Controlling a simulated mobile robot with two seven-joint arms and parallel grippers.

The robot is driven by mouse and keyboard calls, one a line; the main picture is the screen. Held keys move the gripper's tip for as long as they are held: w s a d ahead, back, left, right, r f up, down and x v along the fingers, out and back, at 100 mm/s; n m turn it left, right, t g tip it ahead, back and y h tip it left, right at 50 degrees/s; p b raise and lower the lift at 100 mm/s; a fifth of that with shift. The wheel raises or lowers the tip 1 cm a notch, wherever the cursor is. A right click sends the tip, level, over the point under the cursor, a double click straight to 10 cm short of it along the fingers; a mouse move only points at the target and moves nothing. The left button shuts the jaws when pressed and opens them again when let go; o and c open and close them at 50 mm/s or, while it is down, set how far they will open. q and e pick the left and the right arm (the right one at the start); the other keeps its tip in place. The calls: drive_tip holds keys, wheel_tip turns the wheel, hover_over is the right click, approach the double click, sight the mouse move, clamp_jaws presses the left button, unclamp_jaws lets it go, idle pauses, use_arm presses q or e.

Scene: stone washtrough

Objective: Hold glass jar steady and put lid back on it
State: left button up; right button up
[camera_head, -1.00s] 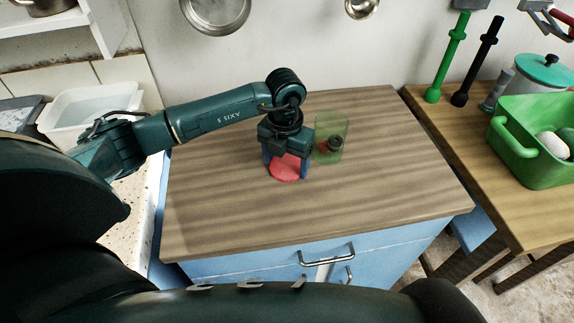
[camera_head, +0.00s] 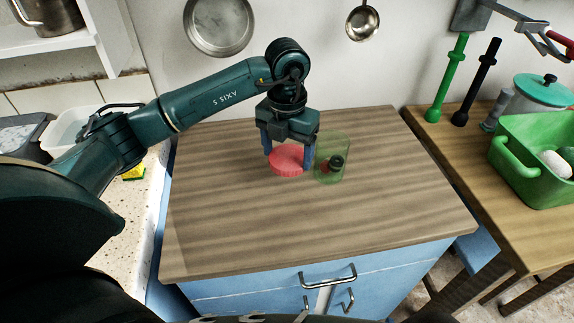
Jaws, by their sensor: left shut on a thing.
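The glass jar (camera_head: 341,147) is a see-through green cylinder standing upright on the wooden worktop, its top open. A dark round thing and a small red thing show through its wall. My left gripper (camera_head: 288,152) points down just left of the jar, its two blue fingers on either side of the round red lid (camera_head: 287,163). It is shut on the lid and holds it roughly level, seemingly raised off the wood. The right finger is close to the jar's wall; I cannot tell whether they touch. My right gripper is out of view.
The worktop (camera_head: 330,230) is bare in front of and around the jar. At the right, another table has a green basket (camera_head: 520,165) and a lidded pot (camera_head: 545,90). A pan (camera_head: 218,25) and ladle (camera_head: 363,22) hang behind.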

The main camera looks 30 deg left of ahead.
use_arm(q)
drive_tip(key=shift+r, duration=0.4)
